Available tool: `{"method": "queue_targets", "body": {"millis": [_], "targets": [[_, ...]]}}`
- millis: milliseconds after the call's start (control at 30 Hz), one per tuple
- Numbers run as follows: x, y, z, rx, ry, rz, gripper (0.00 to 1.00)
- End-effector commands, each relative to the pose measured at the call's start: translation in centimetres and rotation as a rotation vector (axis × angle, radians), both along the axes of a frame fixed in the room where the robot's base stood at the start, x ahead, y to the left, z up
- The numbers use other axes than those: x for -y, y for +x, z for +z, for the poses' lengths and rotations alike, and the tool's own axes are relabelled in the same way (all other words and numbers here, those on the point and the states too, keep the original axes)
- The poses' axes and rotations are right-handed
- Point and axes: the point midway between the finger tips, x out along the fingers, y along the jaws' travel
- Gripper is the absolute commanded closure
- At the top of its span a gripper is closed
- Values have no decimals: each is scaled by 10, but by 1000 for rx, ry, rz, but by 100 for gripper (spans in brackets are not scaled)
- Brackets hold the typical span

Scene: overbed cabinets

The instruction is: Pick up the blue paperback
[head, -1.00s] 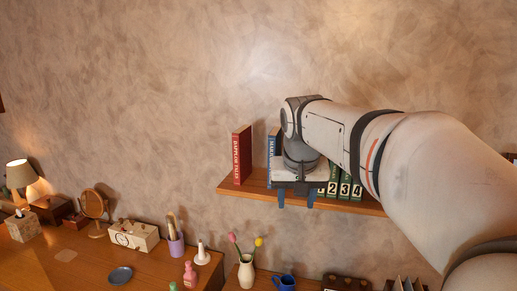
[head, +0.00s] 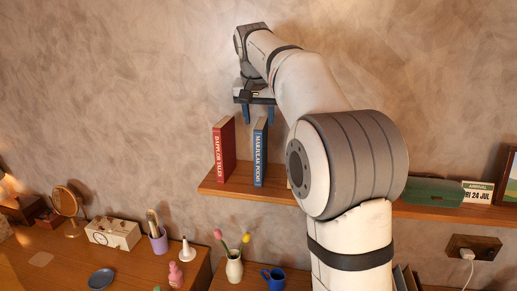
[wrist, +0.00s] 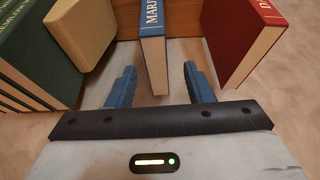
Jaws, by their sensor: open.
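The blue paperback (head: 260,152) stands upright on the wooden wall shelf, its spine facing out with white lettering. My gripper (head: 258,115) is above it in the head view, fingers pointing down, open and empty. No contact shows.
A red book (head: 224,150) stands left of the blue one, with a gap between. Green books (wrist: 40,50) and a cream block (wrist: 80,30) stand on the other side in the wrist view. The shelf (head: 215,185) runs right behind my arm. A desk with a vase (head: 234,268) and a mug (head: 273,279) lies below.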

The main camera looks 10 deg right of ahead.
Motion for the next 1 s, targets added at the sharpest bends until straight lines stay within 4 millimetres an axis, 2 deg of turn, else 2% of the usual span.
{"method": "queue_targets", "body": {"millis": [500,1000], "targets": [[10,21,-61,-3,0,2,53],[9,22,-66,-1,1,4,53]]}}
